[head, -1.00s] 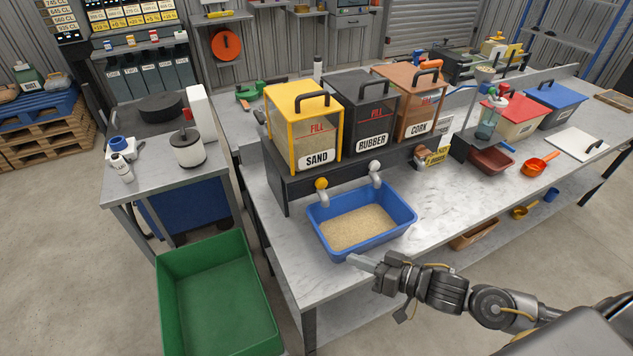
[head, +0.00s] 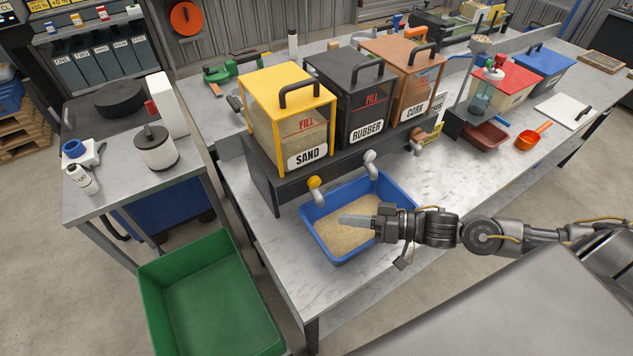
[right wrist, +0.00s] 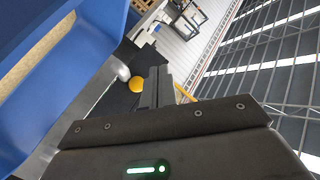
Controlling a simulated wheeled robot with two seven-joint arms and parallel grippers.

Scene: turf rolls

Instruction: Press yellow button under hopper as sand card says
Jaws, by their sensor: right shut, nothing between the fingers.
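The yellow hopper (head: 262,125) labelled SAND stands at the left of the row. Under it the yellow button (head: 315,183) sits on top of a grey spout; it also shows in the right wrist view (right wrist: 136,85), just left of my fingers. My right gripper (head: 345,219) is shut and empty. In the head view its fingertips show over the blue tub, below and right of the button and apart from it. The blue tub (head: 408,193) stands on the bench with sand (head: 342,238) in it. I cannot make out a sand card's writing. My left gripper is not in view.
A second spout with a white knob (head: 370,158) stands close to the right of the button. A green bin (head: 210,300) is at front left. The bench's front right is clear.

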